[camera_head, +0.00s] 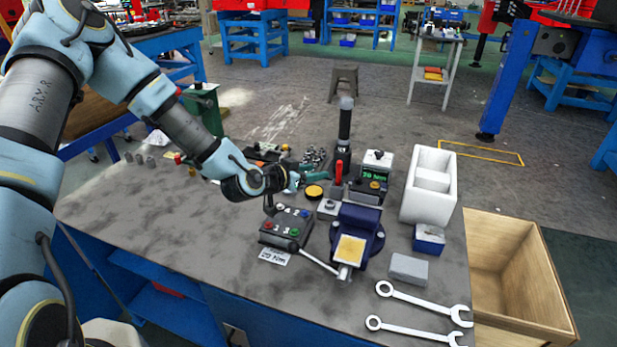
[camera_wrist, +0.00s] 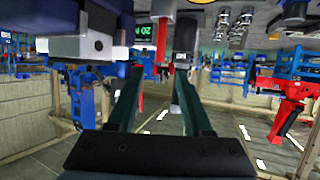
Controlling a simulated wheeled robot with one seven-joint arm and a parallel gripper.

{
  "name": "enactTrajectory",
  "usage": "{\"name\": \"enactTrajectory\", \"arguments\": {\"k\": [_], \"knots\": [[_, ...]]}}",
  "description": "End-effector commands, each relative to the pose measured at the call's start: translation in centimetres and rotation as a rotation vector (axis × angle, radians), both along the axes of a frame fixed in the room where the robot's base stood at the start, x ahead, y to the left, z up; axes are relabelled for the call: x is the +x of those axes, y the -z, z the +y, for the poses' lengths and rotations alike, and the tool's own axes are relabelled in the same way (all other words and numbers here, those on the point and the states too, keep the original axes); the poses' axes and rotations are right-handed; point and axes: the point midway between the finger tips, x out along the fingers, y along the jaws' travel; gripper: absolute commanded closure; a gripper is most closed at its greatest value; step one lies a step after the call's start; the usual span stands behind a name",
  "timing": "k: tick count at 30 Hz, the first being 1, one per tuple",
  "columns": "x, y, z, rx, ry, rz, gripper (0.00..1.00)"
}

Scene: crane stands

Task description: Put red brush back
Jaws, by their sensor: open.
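A slim red upright piece (camera_head: 338,172) stands on the bench beside a tall black post (camera_head: 345,125). It looks like the red brush, but its bristles cannot be made out. In the wrist view a red piece (camera_wrist: 139,82) shows just beyond the left finger. My gripper (camera_head: 318,177) is left of the red piece, low over the bench, and seems apart from it. In the wrist view my gripper (camera_wrist: 158,78) has two dark green fingers spread with a gap between them, holding nothing.
A dark device with a green display (camera_head: 374,178) and a white open block (camera_head: 430,185) stand right of the post. A button box (camera_head: 286,228) and a vise with a yellow top (camera_head: 350,249) are in front. Two wrenches (camera_head: 420,313) lie front right. The left bench top is mostly clear.

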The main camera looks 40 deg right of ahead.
Motion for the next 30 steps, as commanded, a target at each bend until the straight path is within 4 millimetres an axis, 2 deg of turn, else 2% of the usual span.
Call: {"name": "enactTrajectory", "arguments": {"k": [6,14,16,18,20,23,24,26,27,29,30], "knots": [[-0.3,-0.6,1.7,0.0,-0.001,0.001,0.5],[-0.3,-0.8,1.9,0.003,-0.001,0.0,0.5],[0.1,-0.7,2.5,0.023,-0.004,0.001,0.5],[0.9,-0.4,3.8,0.076,-0.013,0.006,0.5],[2.1,0.0,5.9,0.148,-0.034,0.019,0.5],[4.7,0.3,11.3,0.31,-0.103,0.059,0.5],[5.7,0.2,13.9,0.38,-0.147,0.085,0.5],[7.1,-0.2,18.1,0.476,-0.224,0.13,0.5],[7.8,-0.6,20.9,0.533,-0.282,0.162,0.5],[8.6,-1.6,25.2,0.61,-0.378,0.216,0.5],[8.8,-2.4,28.1,0.653,-0.448,0.258,0.5]]}}
